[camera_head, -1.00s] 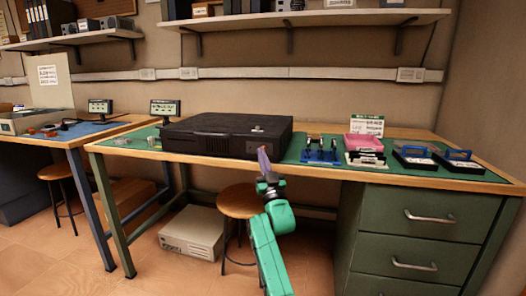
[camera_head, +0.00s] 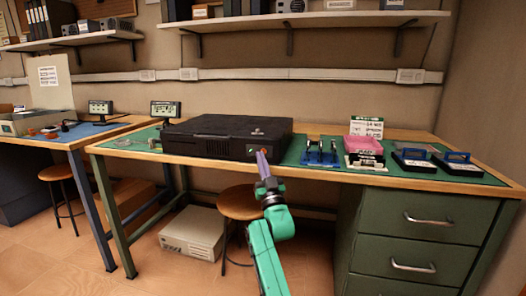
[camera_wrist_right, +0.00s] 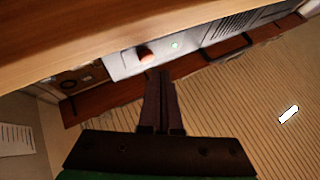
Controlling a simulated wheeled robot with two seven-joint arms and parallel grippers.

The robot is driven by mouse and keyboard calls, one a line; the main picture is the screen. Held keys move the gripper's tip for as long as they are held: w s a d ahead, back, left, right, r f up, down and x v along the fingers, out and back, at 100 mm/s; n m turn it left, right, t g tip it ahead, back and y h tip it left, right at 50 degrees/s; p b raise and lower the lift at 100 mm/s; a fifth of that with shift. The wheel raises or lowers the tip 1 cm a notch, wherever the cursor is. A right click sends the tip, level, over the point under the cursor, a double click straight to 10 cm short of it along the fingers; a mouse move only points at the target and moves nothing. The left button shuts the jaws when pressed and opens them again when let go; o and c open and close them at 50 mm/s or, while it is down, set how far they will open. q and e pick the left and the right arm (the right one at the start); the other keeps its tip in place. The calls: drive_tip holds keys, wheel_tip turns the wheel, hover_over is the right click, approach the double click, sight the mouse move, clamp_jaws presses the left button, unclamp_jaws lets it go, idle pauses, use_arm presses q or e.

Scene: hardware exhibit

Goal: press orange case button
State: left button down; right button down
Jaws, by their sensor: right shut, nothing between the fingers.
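A black case (camera_head: 190,140) lies flat on the green-topped workbench. In the right wrist view its front panel (camera_wrist_right: 122,62) looks pale grey and carries a round orange button (camera_wrist_right: 145,53) with a small green light (camera_wrist_right: 175,44) beside it. My right gripper (camera_head: 262,153) is shut and empty, its fingers pointing up at the right part of the case front. In the right wrist view the shut fingertips (camera_wrist_right: 160,75) lie just below and right of the button, with a small gap in the picture. I cannot tell the depth between them. My left gripper is not in view.
On the green workbench mat (camera_head: 300,150), right of the case, stand a blue tool holder (camera_head: 320,158), a pink tray (camera_head: 364,146) and two black-and-blue trays (camera_head: 414,164). A stool (camera_head: 238,203) is under the bench.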

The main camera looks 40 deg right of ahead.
drive_tip(key=s+a+p, duration=0.1)
drive_tip(key=a, duration=0.1)
drive_tip(key=s+a+p, duration=0.2)
idle(0.5)
drive_tip(key=shift+w+f, duration=0.1)
idle(0.6)
